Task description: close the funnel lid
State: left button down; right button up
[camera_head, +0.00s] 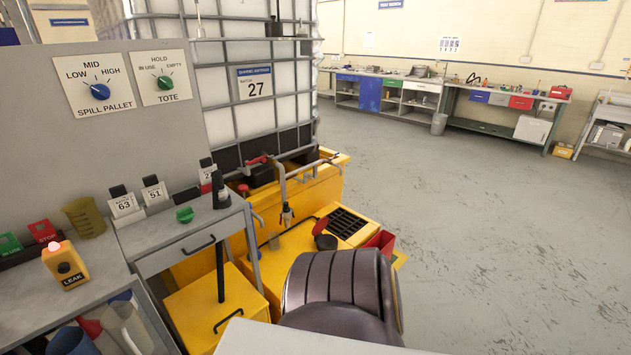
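I cannot make out a funnel or its lid with certainty. A dark round piece with a red part (325,241) sits on the yellow pallet beside a black grating (347,223); it could be the lid, but it is small and partly overlapped. A red box-like piece (380,243) shows at the pallet's right edge, partly hidden by a dark ribbed rounded body in front. Neither of my grippers shows in the head view.
A caged white tank (228,84) stands on the yellow spill pallet (330,187), with a tap (287,214) hanging in front. A grey bench with a drawer (180,251) and an orange leak box (66,266) is at left. The floor at right is clear.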

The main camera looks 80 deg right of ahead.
aim_at(321, 225)
jog(key=k+l, duration=0.15)
jog(key=l, duration=0.25)
jog(key=k+l, duration=0.15)
jog(key=l, duration=0.25)
jog(key=k+l, duration=0.15)
jog(key=l, duration=0.3)
jog(key=k+l+u, duration=0.1)
jog(key=l, duration=0.3)
jog(key=k+l+u, duration=0.45)
jog(key=k+l, duration=0.75)
jog(key=l, duration=0.4)
jog(key=k+l+u, duration=0.4)
jog(key=k+l, duration=0.75)
jog(key=k, duration=0.25)
jog(key=k+l+u, duration=0.25)
jog(key=k+l, duration=0.4)
jog(key=k+l+u, duration=0.1)
jog(key=l, duration=0.25)
jog(key=k+l+u, duration=0.1)
jog(key=l, duration=0.25)
jog(key=k+l+u, duration=0.1)
jog(key=l, duration=0.25)
jog(key=k+l+u, duration=0.1)
jog(key=k+l, duration=0.1)
jog(key=l, duration=0.15)
